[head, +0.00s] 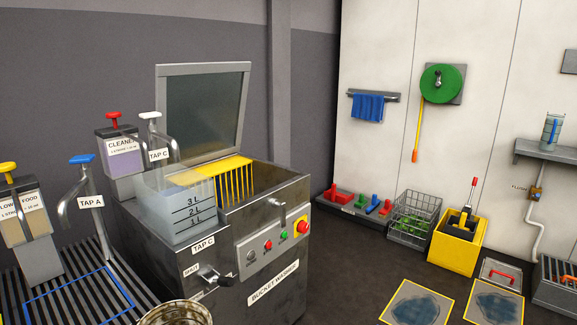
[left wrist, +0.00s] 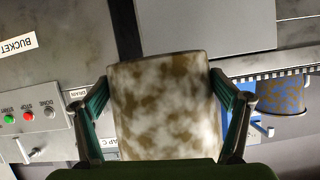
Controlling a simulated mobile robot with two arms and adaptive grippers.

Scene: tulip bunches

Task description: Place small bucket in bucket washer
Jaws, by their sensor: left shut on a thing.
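The small bucket (left wrist: 165,120), stained brown and white, fills the middle of the left wrist view. My left gripper (left wrist: 160,90) is shut on it, one finger on each side. A metal bucket rim (head: 176,312) shows at the bottom edge of the head view, in front of the washer; it seems to be the same bucket, mostly cut off. The bucket washer (head: 272,262) is a grey metal box with its lid (head: 203,112) raised. A yellow rack (head: 237,178) shows inside its opening. My right gripper is in neither view.
A clear measuring tank (head: 178,208) stands on the washer's left part, beside Tap C. A slatted drain stand (head: 70,285) with taps and dispensers is at the left. A blue-and-tan spotted vessel (left wrist: 283,97) is at the right of the wrist view. Crates and a yellow bin (head: 455,245) line the back wall.

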